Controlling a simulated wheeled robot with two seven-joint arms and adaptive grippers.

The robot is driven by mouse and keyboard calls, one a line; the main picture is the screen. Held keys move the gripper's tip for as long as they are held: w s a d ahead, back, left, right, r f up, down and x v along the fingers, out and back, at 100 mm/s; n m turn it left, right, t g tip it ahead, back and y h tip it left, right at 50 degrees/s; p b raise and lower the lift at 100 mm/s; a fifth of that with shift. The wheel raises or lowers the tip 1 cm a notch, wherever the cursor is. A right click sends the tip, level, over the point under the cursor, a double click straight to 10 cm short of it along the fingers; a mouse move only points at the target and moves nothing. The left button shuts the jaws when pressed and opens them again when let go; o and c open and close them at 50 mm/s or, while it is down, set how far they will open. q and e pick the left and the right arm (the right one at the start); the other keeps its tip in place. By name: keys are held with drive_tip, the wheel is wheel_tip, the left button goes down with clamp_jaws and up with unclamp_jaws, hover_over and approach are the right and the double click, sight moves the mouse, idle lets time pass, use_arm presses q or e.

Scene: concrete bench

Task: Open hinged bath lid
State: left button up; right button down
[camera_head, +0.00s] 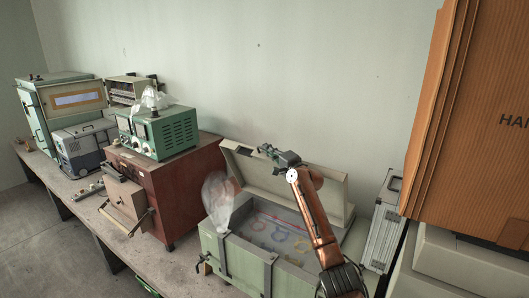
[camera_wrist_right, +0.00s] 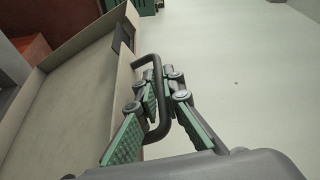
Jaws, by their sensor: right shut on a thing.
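The bath (camera_head: 240,258) is a pale green box on the bench, with dark straps on its front and coloured rings inside. Its cream hinged lid (camera_head: 325,187) stands raised at the back, tilted up toward the wall. My right gripper (camera_head: 278,156) is at the lid's upper edge. In the right wrist view my right gripper (camera_wrist_right: 160,92) is shut on the dark lid handle (camera_wrist_right: 148,62), with its green-padded fingers around the bar. The lid (camera_wrist_right: 85,85) fills the left of that view. My right forearm crosses in front of part of the bath and lid. My left gripper is not in view.
A clear plastic bag (camera_head: 217,200) hangs at the bath's left corner. A red-brown cabinet (camera_head: 185,188) with a green instrument (camera_head: 165,133) on top stands to the left. A silver case (camera_head: 384,232) and a large orange-brown box (camera_head: 475,130) stand close on the right.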

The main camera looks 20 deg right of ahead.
drive_tip(key=c, duration=2.4)
unclamp_jaws()
drive_tip(key=o, duration=0.3)
drive_tip(key=shift+s+d+f, duration=0.15)
drive_tip(key=shift+s, duration=0.5)
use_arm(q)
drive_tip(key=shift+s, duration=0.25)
use_arm(e)
drive_tip(key=v, duration=1)
drive_tip(key=shift+s+d, duration=0.1)
drive_tip(key=shift+s, duration=0.3)
